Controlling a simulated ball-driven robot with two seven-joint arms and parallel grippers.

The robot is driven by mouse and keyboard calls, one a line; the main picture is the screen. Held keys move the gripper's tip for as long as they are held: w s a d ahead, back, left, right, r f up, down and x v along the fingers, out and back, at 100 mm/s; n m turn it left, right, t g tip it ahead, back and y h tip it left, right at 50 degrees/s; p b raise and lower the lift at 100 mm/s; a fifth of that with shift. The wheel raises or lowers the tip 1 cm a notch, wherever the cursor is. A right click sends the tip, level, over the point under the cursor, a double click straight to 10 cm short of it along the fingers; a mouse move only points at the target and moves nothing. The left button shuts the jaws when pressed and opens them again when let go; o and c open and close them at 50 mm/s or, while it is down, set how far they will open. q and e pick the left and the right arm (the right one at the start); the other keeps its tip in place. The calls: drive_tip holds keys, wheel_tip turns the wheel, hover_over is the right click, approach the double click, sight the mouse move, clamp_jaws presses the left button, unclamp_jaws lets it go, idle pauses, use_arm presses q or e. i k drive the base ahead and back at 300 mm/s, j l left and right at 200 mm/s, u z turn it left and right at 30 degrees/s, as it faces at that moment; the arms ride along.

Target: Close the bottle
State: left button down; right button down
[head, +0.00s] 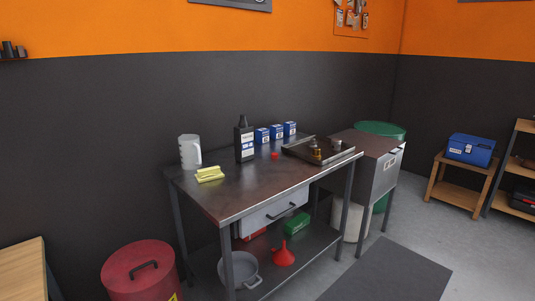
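A tall black bottle (238,145) with a white and blue label stands upright near the back edge of the dark workbench (232,200). It has a narrow dark top. A small red piece (274,155), perhaps a cap, lies on the bench to its right. A small amber bottle (317,155) stands on a dark metal tray (292,154) at the right of the bench; whether its mouth is open is too small to tell. Neither of my grippers is in view.
A white jug (189,151), yellow cloth (209,174) and several blue boxes (277,132) are on the bench. The bench's front middle is clear. A red bin (130,280) stands at front left; a metal cabinet (368,152) stands right of the bench.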

sight(243, 133)
drive_tip(key=l+u, duration=0.1)
drive_tip(key=u, duration=0.25)
drive_tip(key=i+l+u, duration=0.1)
drive_tip(key=u, duration=0.25)
drive_tip(key=l+u, duration=0.15)
drive_tip(key=u, duration=0.15)
drive_tip(key=l+u, duration=0.45)
drive_tip(key=l, duration=0.45)
drive_tip(key=l+u, duration=0.4)
drive_tip(key=l, duration=0.95)
drive_tip(key=k+l+u, duration=0.1)
drive_tip(key=l, duration=0.4)
drive_tip(key=k+l, duration=0.15)
drive_tip(key=l, duration=0.75)
drive_tip(key=k+l+u, duration=0.1)
drive_tip(key=l, duration=0.4)
drive_tip(key=k+l, duration=0.15)
drive_tip(key=l, duration=0.3)
drive_tip(key=k+l, duration=0.1)
drive_tip(key=l, duration=0.35)
drive_tip(key=u, duration=0.05)
